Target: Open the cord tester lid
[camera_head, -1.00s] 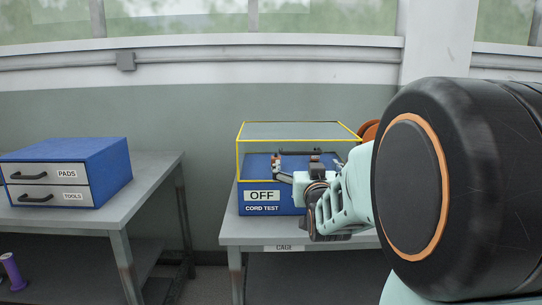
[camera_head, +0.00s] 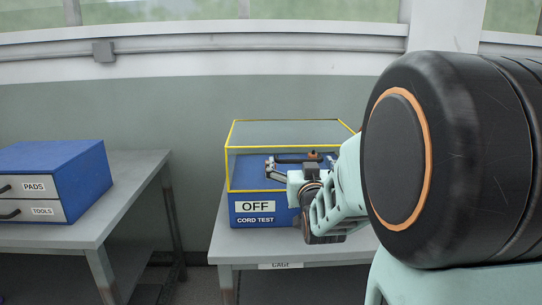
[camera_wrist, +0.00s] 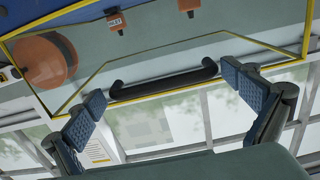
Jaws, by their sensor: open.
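The cord tester (camera_head: 252,220) is a blue box labelled "OFF" and "CORD TEST", on the grey table in the head view. Its clear lid (camera_head: 270,135) has yellow edges and is down on the box. My gripper (camera_head: 272,168) is at the front of the lid and partly covers it. In the wrist view my gripper (camera_wrist: 163,92) is open, with one finger near each end of the lid's black handle (camera_wrist: 163,82). The handle lies between the spread fingers, not clasped. Whether either fingertip touches it cannot be told.
A blue drawer unit (camera_head: 55,180) labelled "PADS" and "TOOLS" stands on another grey table (camera_head: 115,205) at the left. A gap separates the two tables. A wall with windows is behind. An orange round part (camera_wrist: 45,60) shows by the lid in the wrist view.

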